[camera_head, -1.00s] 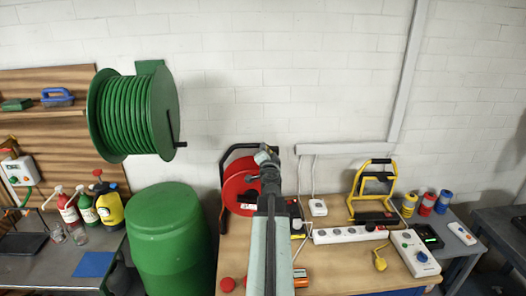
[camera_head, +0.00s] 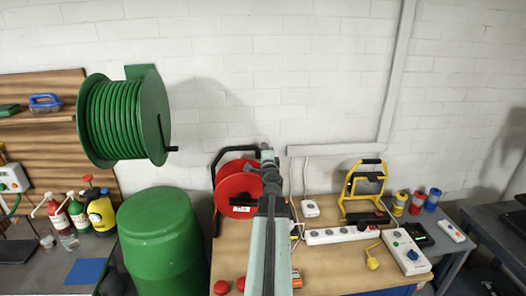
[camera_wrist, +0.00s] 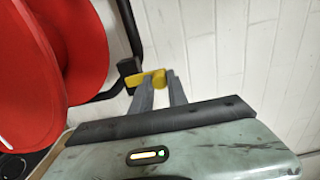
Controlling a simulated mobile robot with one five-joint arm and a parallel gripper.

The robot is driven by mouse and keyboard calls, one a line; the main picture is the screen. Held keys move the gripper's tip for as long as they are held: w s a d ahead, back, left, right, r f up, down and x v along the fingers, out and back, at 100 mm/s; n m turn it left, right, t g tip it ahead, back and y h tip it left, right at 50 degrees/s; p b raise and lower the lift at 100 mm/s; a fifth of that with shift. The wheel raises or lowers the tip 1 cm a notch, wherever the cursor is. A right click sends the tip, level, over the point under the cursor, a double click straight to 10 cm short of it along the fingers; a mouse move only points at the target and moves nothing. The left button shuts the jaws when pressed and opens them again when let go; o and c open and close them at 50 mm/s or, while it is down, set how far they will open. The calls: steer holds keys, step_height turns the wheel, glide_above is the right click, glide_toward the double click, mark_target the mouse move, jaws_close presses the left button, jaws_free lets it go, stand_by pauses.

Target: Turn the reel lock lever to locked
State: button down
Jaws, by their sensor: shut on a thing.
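The red cable reel (camera_head: 236,180) stands in a black frame at the back left of the wooden workbench. In the wrist view the red reel (camera_wrist: 75,50) fills the left side. A small yellow lever (camera_wrist: 158,78) sticks out from a black block on the reel's black frame tube. My gripper (camera_wrist: 160,80) has its two grey fingers on either side of the lever's end and is shut on it. In the head view my gripper (camera_head: 266,152) is just right of the reel, and my arm hides the lever there.
A white power strip (camera_head: 342,235), a yellow work lamp (camera_head: 363,190) and a grey control box (camera_head: 406,250) are on the bench to the right. A green barrel (camera_head: 162,235) stands left of the bench. A green hose reel (camera_head: 125,115) hangs on the wall.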

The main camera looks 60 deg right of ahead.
stand_by(0.4)
steer(key=c, duration=1.3)
jaws_free()
steer(key=shift+a, duration=0.1)
